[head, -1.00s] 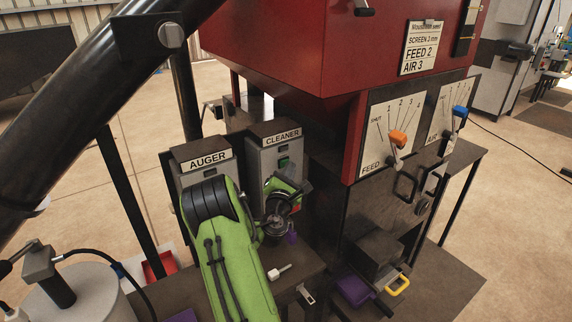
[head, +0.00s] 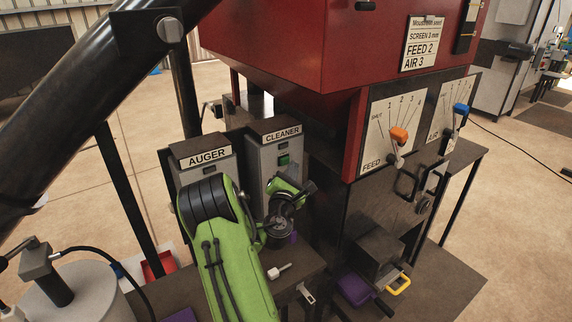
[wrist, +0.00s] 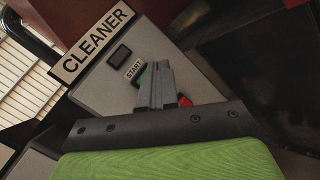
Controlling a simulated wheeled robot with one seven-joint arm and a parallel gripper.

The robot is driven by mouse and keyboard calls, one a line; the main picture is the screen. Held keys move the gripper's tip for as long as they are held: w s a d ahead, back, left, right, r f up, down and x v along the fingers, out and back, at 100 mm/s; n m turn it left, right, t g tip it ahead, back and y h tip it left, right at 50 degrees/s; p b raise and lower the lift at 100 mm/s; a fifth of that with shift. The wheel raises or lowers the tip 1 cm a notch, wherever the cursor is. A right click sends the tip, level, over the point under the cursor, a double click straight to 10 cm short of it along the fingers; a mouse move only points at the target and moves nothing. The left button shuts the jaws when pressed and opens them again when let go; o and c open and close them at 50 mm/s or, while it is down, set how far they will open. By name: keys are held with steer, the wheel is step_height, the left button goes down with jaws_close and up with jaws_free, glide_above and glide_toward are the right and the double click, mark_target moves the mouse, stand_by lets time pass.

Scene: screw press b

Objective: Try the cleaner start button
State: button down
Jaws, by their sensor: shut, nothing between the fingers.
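The cleaner control box (head: 259,178) is grey with a dark top labelled CLEANER, right of the auger box. Its green start button (head: 283,160) shows in the head view above my wrist. In the wrist view the green start button (wrist: 141,79) lies below its START label, partly hidden by my fingers. A red button (wrist: 184,101) shows lower right, partly covered. My gripper (wrist: 157,66) is shut and empty, its fingertips in front of the box face beside the start button. Whether they touch it cannot be told. In the head view the fingertips are not clear.
The auger box (head: 205,165) stands close on the left. The red press housing (head: 340,60) overhangs at the back right, with feed lever (head: 398,135) and air lever (head: 460,110). A purple tray (head: 355,290) and yellow handle (head: 400,284) sit lower right.

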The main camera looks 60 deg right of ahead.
steer(key=s+b, duration=0.1)
steer(key=s+a+b, duration=0.1)
steer(key=s, duration=0.1)
steer(key=s+a+b, duration=0.1)
steer(key=shift+s+a, duration=0.15)
steer(key=shift+s, duration=0.05)
steer(key=shift+r, duration=0.1)
stand_by(0.8)
